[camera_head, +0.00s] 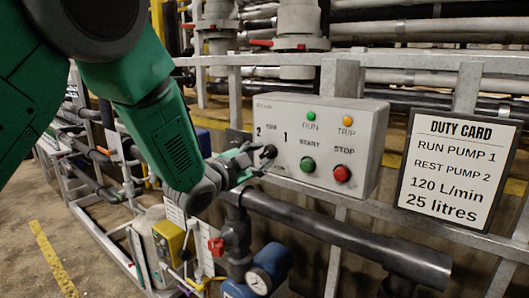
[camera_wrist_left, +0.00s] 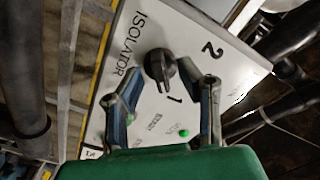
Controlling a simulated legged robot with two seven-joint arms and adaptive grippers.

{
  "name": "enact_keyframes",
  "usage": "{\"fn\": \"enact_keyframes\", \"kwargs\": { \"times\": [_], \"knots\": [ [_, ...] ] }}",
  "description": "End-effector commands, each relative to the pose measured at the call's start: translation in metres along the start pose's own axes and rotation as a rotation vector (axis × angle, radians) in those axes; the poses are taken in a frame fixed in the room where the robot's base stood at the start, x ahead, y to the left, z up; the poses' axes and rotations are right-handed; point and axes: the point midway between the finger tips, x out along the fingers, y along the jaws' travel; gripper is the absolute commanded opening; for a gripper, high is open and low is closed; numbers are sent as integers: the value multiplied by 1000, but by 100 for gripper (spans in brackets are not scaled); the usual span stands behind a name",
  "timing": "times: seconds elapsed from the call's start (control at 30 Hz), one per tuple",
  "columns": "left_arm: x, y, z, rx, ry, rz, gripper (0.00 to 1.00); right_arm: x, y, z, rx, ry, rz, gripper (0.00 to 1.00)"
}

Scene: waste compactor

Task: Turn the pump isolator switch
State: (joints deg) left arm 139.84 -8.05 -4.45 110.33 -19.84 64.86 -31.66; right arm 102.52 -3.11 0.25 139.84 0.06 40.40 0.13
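The pump isolator switch is a black rotary knob (camera_head: 268,152) on the left part of a light grey control box (camera_head: 335,118), near the markings 2, OFF and 1. In the left wrist view the knob (camera_wrist_left: 160,66) stands on the panel beside the word ISOLATOR. The exact position it points to is hard to tell. My left gripper (camera_head: 252,163) is at the box's left side, close to the knob. In the left wrist view its fingers (camera_wrist_left: 171,82) are spread, with the knob between and just beyond the tips; contact is not clear. My right gripper is not in view.
The box also carries a green START button (camera_head: 307,164), a red STOP button (camera_head: 342,173) and two small lamps. A duty card (camera_head: 457,170) hangs at the right. A dark pipe (camera_head: 345,238) and a gauge (camera_head: 259,281) lie below; grey rails run behind.

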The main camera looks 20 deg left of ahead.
Motion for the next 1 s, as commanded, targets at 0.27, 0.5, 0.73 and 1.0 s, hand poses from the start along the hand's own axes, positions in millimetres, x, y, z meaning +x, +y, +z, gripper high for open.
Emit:
{"fn": "enact_keyframes", "kwargs": {
  "times": [0.27, 0.5, 0.73, 1.0],
  "knots": [
    [9, 2, -4, 2, 0, 0, 32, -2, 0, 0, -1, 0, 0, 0],
    [10, 3, -5, 4, 0, 1, 0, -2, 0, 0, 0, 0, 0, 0],
    [9, 4, -4, -1, 2, 4, 0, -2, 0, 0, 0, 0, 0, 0],
    [8, 4, -2, -79, -1, 4, 0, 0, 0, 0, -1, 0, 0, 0]
  ]
}}
